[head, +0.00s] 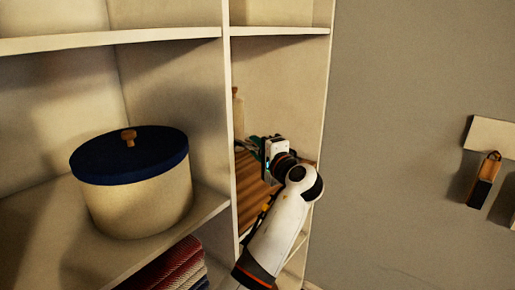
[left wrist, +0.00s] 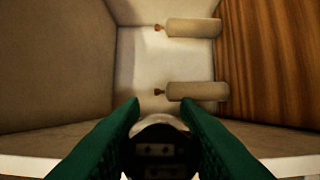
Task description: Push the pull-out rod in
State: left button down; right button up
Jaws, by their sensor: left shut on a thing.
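In the head view my left gripper (head: 258,146) is at the front of the narrow right-hand shelf compartment. In the left wrist view its two green fingers (left wrist: 160,108) are closed around a dark, rounded piece with a pale rim, which I take to be the end of the pull-out rod (left wrist: 160,150). The rest of the rod is hidden, so I cannot tell how far out it stands. My right gripper is in neither view.
The white shelf unit (head: 130,38) surrounds the gripper closely. Two pale bottles (left wrist: 194,27) (left wrist: 198,91) and a brown wooden surface (left wrist: 275,60) are inside the compartment. A cream box with a blue lid (head: 135,195) stands left.

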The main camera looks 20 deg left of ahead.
aim_at(245, 143)
pick_arm(q)
jog(key=a, duration=0.2)
jog(key=w+a, duration=0.1)
jog(key=a, duration=0.1)
jog(key=shift+w, duration=0.2)
jog(key=shift+d+r, duration=0.1)
jog(key=shift+r, duration=0.05)
jog(key=c, duration=1.3)
grip_release()
jog(key=shift+o, duration=1)
jog(key=shift+w+a, duration=0.1)
jog(key=shift+a, duration=0.15)
jog(key=shift+f, duration=0.2)
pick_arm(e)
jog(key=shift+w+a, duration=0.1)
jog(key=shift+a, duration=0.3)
pick_arm(q)
jog(key=shift+d, duration=0.1)
